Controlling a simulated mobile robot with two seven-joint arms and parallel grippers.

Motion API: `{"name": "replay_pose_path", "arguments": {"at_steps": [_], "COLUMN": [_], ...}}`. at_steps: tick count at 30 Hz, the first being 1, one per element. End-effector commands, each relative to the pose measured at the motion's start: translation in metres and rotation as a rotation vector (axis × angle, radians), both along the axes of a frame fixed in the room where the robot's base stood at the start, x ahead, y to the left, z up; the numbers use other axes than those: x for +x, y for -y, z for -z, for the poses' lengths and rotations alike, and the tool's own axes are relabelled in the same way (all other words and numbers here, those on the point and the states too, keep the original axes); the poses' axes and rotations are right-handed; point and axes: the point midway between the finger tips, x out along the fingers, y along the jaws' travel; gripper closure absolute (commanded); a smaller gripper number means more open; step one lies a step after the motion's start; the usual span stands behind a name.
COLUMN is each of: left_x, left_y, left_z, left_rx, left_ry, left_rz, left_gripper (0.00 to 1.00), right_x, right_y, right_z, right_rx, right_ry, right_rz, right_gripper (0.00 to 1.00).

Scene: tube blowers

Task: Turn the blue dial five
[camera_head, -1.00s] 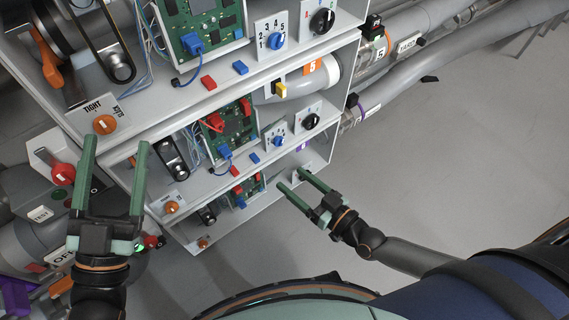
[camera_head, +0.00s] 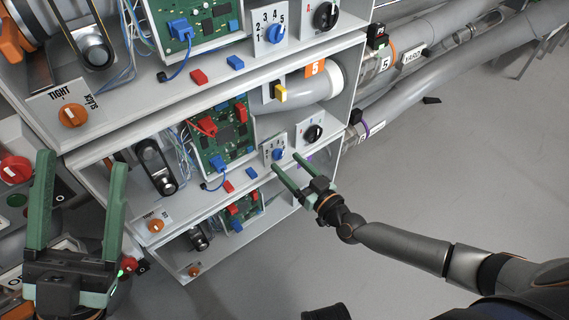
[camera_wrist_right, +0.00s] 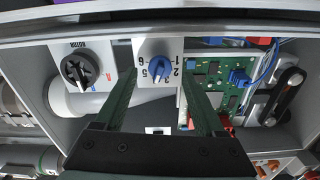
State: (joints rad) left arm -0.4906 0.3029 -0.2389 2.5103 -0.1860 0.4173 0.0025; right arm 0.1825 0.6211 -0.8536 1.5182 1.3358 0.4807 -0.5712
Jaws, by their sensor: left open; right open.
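A blue dial (camera_head: 277,154) sits on a white numbered plate in the middle shelf unit, and it also shows in the right wrist view (camera_wrist_right: 159,68). Its exact setting is hard to read. My right gripper (camera_head: 284,161) is open and empty in front of this plate. In the right wrist view its fingers (camera_wrist_right: 159,78) stand on either side of the dial, with no clear contact. Another blue dial (camera_head: 277,34) is on a numbered plate in the upper unit. My left gripper (camera_head: 81,162) is open and empty at the left, away from both dials.
A black rotor knob (camera_head: 312,134) is beside the dial, and it also shows in the right wrist view (camera_wrist_right: 79,69). A green circuit board (camera_head: 222,135) is on the other side. A yellow switch (camera_head: 279,92) is above.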

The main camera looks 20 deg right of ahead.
Motion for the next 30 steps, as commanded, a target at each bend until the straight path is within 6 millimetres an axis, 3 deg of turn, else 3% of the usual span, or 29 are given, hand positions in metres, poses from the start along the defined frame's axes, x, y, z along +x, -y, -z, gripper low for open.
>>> {"name": "replay_pose_path", "arguments": {"at_steps": [6,16,30], "left_x": [0.001,0.001,0.0], "left_y": [0.0,0.0,0.001], "left_z": [0.009,0.009,0.009], "left_rx": [-0.007,-0.009,-0.003], "left_ry": [-0.009,-0.012,-0.009], "left_rz": [0.008,0.01,0.012], "left_gripper": [0.28,0.28,0.28], "right_x": [0.02,0.023,0.022], "right_y": [-0.008,-0.009,-0.009], "right_z": [0.001,0.0,0.0], "right_rx": [-0.001,0.0,0.0], "right_ry": [0.0,-0.001,-0.001], "right_rz": [-0.001,-0.001,-0.001], "right_gripper": [0.29,0.29,0.81]}}
